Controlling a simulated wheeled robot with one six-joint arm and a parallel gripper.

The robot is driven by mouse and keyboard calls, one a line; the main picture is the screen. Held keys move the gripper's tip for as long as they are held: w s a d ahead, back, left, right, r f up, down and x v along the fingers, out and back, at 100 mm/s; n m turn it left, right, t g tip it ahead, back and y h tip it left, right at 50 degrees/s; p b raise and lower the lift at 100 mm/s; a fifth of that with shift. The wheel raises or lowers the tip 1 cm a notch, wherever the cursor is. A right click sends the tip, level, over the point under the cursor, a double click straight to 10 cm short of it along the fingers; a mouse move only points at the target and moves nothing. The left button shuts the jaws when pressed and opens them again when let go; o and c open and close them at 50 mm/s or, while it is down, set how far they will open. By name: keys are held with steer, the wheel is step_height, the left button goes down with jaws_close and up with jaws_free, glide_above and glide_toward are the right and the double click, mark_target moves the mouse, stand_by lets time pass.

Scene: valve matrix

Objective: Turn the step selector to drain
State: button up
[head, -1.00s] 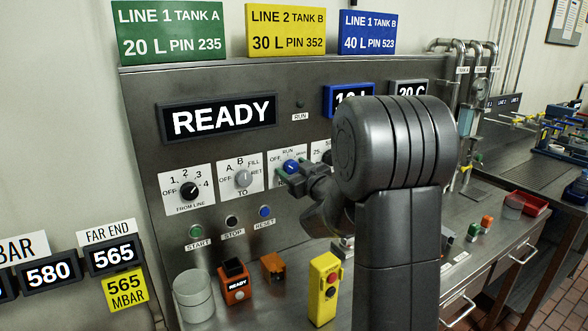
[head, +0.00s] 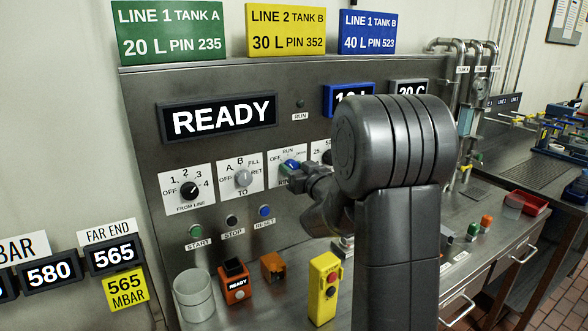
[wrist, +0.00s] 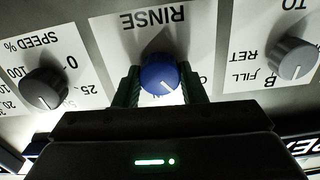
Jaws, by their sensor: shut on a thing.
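The step selector is a blue knob (wrist: 159,76) on a white plate marked RINSE, seen upside down in the wrist view. Its white mark points toward the bottom of that picture, slightly right. In the head view the blue knob (head: 290,164) shows just beyond my gripper (head: 293,172), with OFF and RUN readable around it. My gripper (wrist: 160,85) has one dark green finger on each side of the knob and is shut on it. The gripper body covers most of the lettering at the knob's far side, and the drain mark is not clearly readable.
In the wrist view a SPEED knob (wrist: 43,88) is at left and the grey TO knob (wrist: 293,57) at right, both close to the fingers. The READY display (head: 221,116) is above. A yellow pendant (head: 324,288) and an orange box (head: 235,282) stand on the bench below.

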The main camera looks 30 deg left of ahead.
steer(key=m+p, duration=0.1)
steer(key=m, duration=0.3)
steer(key=shift+m, duration=0.3)
steer(key=m+p, duration=0.1)
steer(key=m, duration=0.2)
steer(key=shift+m, duration=0.3)
steer(key=m+p, duration=0.1)
steer(key=m, duration=0.3)
steer(key=m+p, duration=0.1)
steer(key=m, duration=0.3)
steer(key=shift+f+m, duration=0.1)
steer(key=shift+m, duration=0.2)
steer(key=o, duration=1)
steer(key=b+v, duration=0.2)
steer(key=v, duration=1.2)
